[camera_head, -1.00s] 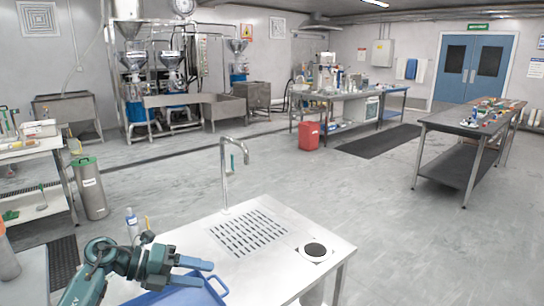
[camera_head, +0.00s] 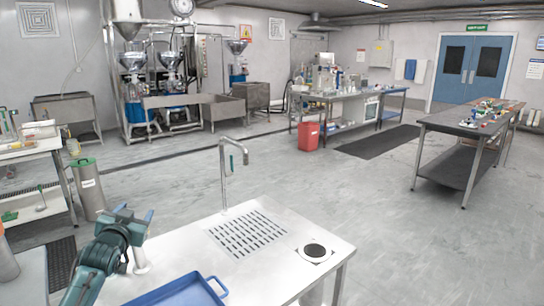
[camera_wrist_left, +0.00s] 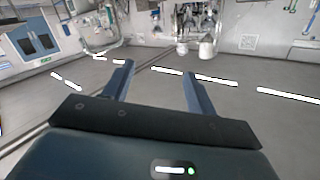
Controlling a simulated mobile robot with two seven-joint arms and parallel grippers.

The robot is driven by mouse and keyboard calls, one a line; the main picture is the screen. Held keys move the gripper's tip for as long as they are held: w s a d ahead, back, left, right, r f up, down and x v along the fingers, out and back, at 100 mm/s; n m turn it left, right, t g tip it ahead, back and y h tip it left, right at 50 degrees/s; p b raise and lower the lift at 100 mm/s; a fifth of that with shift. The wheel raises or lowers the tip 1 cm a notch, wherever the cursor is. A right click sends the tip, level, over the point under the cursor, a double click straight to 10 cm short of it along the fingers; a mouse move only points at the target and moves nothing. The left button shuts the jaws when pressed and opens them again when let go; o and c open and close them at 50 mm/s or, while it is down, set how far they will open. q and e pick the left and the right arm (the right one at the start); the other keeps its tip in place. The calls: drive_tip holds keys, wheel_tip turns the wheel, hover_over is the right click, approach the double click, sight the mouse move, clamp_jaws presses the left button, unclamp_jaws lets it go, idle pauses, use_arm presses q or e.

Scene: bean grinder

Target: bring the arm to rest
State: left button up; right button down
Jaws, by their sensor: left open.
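My left arm comes in at the lower left of the head view, over the left end of the steel table (camera_head: 290,262). My left gripper (camera_head: 136,213) points up and away from the camera there, above the table's left end. My right gripper is in neither view.
A blue tray (camera_head: 222,291) lies at the table's front edge. A tap (camera_head: 224,180) rises behind a slotted drain (camera_head: 248,234), with a round black-centred fitting (camera_head: 315,250) to the right. A grey canister (camera_head: 91,190) stands beyond the left end.

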use_arm(q)
drive_tip(key=s+d+f+m+g+h, duration=0.1)
drive_tip(key=s+d+f, duration=0.35)
drive_tip(key=f, duration=0.25)
drive_tip(key=s+d+f+g+h, duration=0.1)
drive_tip(key=s+d+f, duration=0.35)
drive_tip(key=f, duration=0.25)
drive_tip(key=s+d+f+g+h, duration=0.1)
drive_tip(key=s+d+f, duration=0.3)
drive_tip(key=s, duration=0.6)
drive_tip(key=s+d+f+g+h, duration=0.1)
drive_tip(key=s+d+f, duration=0.3)
drive_tip(key=s, duration=0.6)
drive_tip(key=s+d+f+g+h, duration=0.1)
drive_tip(key=s+d+f+g, duration=0.1)
drive_tip(key=s, duration=0.8)
drive_tip(key=shift+s+d+f, duration=0.2)
drive_tip(key=shift+d+f, duration=0.7)
drive_tip(key=shift+d, duration=0.25)
